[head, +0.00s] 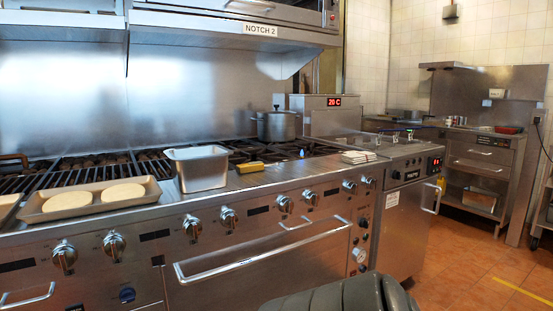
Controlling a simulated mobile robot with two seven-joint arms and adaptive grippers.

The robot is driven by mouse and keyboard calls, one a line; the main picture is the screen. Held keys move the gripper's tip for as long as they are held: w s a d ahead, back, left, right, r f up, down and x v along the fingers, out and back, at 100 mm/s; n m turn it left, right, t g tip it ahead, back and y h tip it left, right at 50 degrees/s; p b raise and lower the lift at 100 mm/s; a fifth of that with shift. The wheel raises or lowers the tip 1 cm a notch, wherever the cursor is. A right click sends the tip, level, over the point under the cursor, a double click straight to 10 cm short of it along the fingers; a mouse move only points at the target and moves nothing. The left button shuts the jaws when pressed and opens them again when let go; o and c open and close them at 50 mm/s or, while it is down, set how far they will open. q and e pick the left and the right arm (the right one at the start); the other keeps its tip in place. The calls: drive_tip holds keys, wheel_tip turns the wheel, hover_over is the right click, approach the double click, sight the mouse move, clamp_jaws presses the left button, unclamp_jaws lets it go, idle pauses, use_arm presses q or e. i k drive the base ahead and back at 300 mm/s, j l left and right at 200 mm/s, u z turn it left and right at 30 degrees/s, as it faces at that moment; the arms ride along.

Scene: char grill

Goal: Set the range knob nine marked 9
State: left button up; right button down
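The range front (150,265) carries a row of silver knobs, running from a left knob (64,257) past a middle knob (228,217) to a right-end knob (369,182). Small dark label plates sit between some knobs, but their marks are too small to read, so I cannot tell which knob is marked 9. A small blue flame (302,153) shows on the burner top near the right end. Neither gripper's fingers are in view, and nothing is seen touching the knobs.
A long oven handle (265,255) juts out below the knobs. A tray (110,203) with two pale rounds, a steel pan (200,170), a yellow block (250,167) and a pot (277,125) stand on top. A fryer (408,225) adjoins on the right. Tiled floor (465,270) is open.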

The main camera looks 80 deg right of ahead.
sight(351, 188)
drive_tip(key=z, duration=2.15)
